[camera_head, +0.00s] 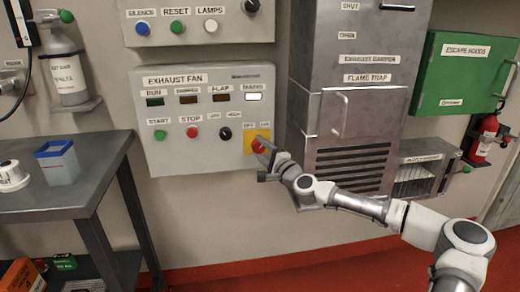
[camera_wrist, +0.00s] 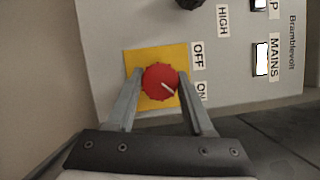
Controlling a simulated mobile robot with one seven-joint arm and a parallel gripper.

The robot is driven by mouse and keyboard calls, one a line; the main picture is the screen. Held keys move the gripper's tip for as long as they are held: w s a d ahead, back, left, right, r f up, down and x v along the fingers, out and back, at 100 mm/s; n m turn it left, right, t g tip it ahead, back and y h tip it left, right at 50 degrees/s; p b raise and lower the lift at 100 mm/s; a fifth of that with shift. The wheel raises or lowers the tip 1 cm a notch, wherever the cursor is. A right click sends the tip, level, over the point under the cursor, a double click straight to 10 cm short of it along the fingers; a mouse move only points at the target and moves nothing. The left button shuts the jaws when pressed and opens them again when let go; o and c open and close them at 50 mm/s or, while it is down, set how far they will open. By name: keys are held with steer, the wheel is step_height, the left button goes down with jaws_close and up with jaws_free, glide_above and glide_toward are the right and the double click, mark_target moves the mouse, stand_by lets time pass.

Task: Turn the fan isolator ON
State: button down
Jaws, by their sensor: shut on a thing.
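The fan isolator is a red rotary knob (camera_head: 258,146) on a yellow plate (camera_head: 250,136), at the lower right of the exhaust fan panel (camera_head: 205,147). In the wrist view the red knob (camera_wrist: 158,80) sits between the two fingers of my gripper (camera_wrist: 161,76), which is shut on it. The knob's white mark points to the lower right there, toward the ON label (camera_wrist: 201,91) rather than the OFF label (camera_wrist: 197,55). In the head view my gripper (camera_head: 264,150) covers part of the knob.
The MAINS lamp (camera_head: 253,97) is lit white; the RUN window (camera_head: 154,102) looks dark. START (camera_head: 163,132) and STOP (camera_head: 193,132) buttons and a black selector (camera_head: 225,133) lie left of the knob. A grey flap cabinet (camera_head: 348,118) stands right, a table (camera_head: 60,195) left.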

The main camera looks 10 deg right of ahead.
steer(key=shift+c, duration=1.5)
jaws_free()
steer(key=shift+s, duration=0.1)
steer(key=p+v, duration=0.3)
steer(key=v, duration=1.4)
steer(key=shift+s, duration=0.1)
